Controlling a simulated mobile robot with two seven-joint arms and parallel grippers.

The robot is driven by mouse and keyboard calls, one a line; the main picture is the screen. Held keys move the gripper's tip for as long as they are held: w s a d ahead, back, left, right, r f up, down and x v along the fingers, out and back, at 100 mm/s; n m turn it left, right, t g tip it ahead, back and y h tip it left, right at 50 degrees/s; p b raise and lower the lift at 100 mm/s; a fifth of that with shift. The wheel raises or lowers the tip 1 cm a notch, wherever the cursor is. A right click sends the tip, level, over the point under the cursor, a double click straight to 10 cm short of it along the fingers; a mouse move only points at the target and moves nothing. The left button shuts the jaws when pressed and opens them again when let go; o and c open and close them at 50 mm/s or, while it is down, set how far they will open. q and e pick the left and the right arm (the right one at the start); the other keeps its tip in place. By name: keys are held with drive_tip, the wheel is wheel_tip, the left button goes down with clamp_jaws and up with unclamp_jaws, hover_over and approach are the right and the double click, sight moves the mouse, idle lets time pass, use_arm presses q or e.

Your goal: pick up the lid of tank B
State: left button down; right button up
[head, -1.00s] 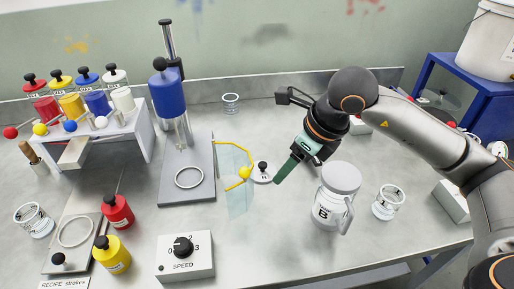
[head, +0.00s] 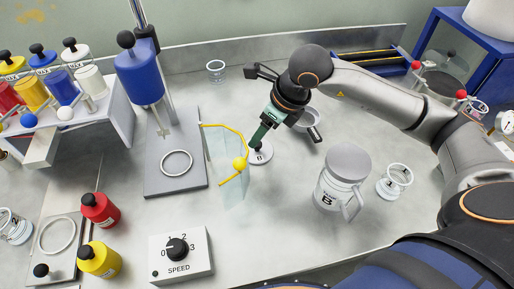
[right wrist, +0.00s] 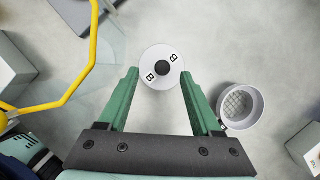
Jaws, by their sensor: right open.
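The lid marked B (head: 261,156) is a white disc with a black knob, lying flat on the bench. The tank jar marked B (head: 329,192), with a pale top and a side handle, stands to the lid's right. My right gripper (head: 260,141) is open, with green fingers at the lid; in the head view they partly cover it. In the right wrist view my gripper (right wrist: 159,75) has one fingertip on either side of the knob, with nothing held. My left gripper is not in view.
A clear guard with a yellow frame (head: 240,163) stands just left of the lid. A strainer cup (head: 311,133) is close to the right finger. The blue mixer (head: 146,75) stands further left, and a glass beaker (head: 395,184) is right of the jar.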

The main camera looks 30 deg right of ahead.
sight(259, 144)
drive_tip(key=x, duration=0.5)
drive_tip(key=shift+s+d+f, duration=0.15)
drive_tip(key=shift+d+f, duration=0.15)
drive_tip(key=shift+d, duration=0.05)
clamp_jaws()
